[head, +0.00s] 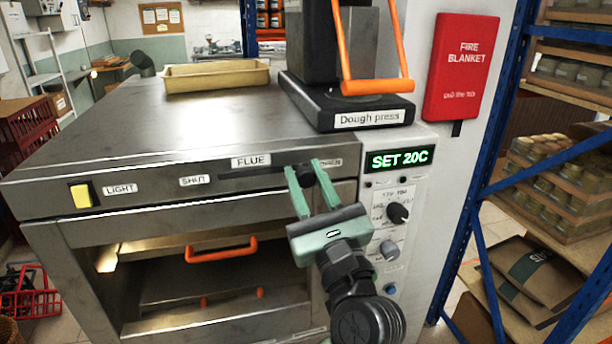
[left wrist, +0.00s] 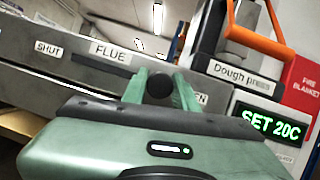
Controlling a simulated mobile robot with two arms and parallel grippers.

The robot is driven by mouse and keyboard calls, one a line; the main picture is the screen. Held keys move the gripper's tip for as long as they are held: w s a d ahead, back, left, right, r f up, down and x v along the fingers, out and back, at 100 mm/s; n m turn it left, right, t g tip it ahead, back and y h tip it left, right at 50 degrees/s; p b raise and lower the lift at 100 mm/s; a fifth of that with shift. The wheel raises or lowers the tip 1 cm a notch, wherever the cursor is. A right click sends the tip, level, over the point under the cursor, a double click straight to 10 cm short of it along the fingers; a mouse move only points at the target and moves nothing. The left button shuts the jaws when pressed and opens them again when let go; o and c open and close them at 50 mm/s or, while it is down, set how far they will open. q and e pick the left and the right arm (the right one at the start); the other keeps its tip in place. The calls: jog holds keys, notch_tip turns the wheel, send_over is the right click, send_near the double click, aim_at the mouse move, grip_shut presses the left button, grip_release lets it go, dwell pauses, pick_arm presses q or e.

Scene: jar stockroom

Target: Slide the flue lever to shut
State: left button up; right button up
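The flue lever is a black knob (head: 306,174) at the right end of a dark horizontal slot (head: 252,176) on the oven's steel front, beside the partly covered OPEN label. The SHUT label (head: 195,181) is at the slot's left end. My left gripper (head: 309,173) reaches up to the knob, with one green finger on each side. In the left wrist view the knob (left wrist: 159,84) fills the gap between the fingers, which look shut on it. My right gripper is not in view.
A Dough press (head: 372,118) with an orange handle and a tan tray (head: 216,75) stand on the oven top. Right of the lever are a SET 20C display (head: 398,160) and dials. A yellow light switch (head: 81,195) is at the left. Blue shelving stands right.

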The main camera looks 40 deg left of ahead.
pick_arm(q)
grip_shut()
dwell(0.9)
jog(key=shift+w+f, duration=0.1)
